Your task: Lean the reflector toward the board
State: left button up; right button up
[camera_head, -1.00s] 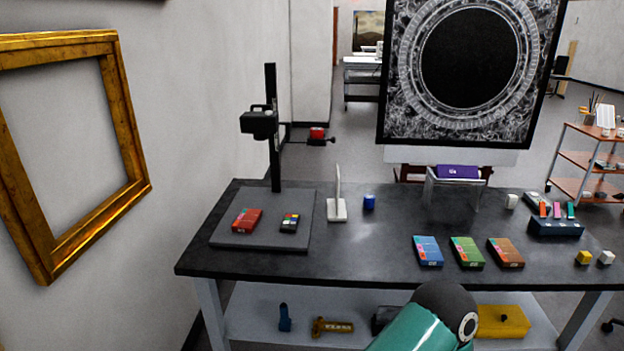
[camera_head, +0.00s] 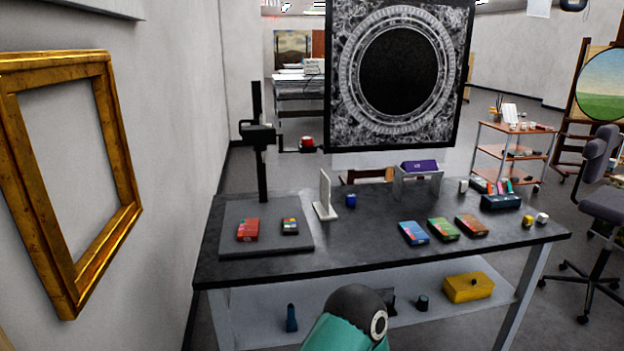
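The reflector (camera_head: 325,190) is a thin white panel standing nearly upright on a small white foot, on the dark table. It stands just right of the grey board (camera_head: 232,213), apart from it or very close; I cannot tell if they touch. The board lies flat and carries a black column with a camera (camera_head: 258,134). A red box (camera_head: 247,229) and a small colour-patch card (camera_head: 290,226) lie on the board. Neither gripper is in view. A teal arm link of mine shows at the bottom middle, in front of the table.
Blue, green and orange boxes (camera_head: 443,229) lie to the right. A purple box (camera_head: 420,166) rests on a clear stand behind. A gold frame (camera_head: 92,262) hangs on the left wall. The table's front middle is clear.

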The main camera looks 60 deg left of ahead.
aim_at(325, 181)
jog(key=u, duration=1)
jog(key=i, duration=0.8)
jog(key=u, duration=0.2)
